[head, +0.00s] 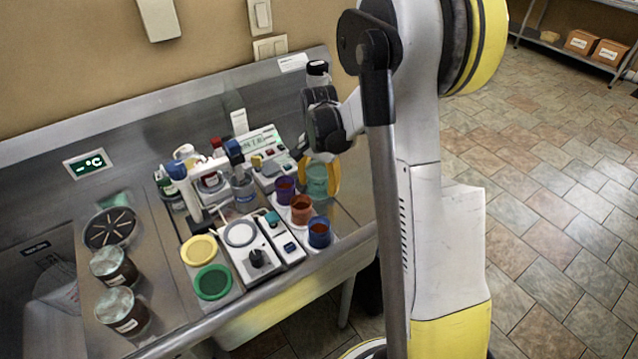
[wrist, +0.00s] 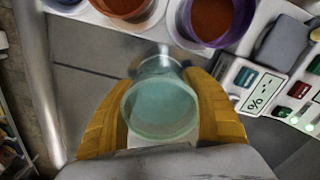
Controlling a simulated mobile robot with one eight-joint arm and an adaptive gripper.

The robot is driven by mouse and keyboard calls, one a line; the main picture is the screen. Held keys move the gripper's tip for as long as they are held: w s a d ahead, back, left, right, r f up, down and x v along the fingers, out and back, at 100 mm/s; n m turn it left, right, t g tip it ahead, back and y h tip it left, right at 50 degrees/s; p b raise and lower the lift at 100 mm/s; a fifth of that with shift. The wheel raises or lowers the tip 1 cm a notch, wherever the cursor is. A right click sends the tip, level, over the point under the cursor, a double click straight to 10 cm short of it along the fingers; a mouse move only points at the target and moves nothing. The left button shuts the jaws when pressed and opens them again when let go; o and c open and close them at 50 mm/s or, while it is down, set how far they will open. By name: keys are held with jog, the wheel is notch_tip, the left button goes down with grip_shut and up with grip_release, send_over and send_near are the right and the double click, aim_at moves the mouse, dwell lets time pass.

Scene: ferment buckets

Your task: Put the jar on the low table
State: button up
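The jar is a pale teal glass vessel (head: 317,180) at the right end of the steel counter, behind the coloured cups. In the wrist view the jar (wrist: 160,108) sits between the yellow fingers, its round top facing the camera. My gripper (head: 319,175) points down around it; the fingers of my gripper (wrist: 160,100) lie against both sides of the jar. I cannot tell whether its base touches the counter. I cannot make out a low table in either view.
Purple (head: 285,189), brown (head: 301,209) and blue (head: 319,232) cups stand close to the jar. Instruments (head: 256,255) and lidded jars (head: 122,312) crowd the counter (head: 165,285). A shelf with boxes (head: 580,42) stands far right; the tiled floor (head: 560,190) is clear.

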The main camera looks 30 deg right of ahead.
jog(key=c, duration=0.3)
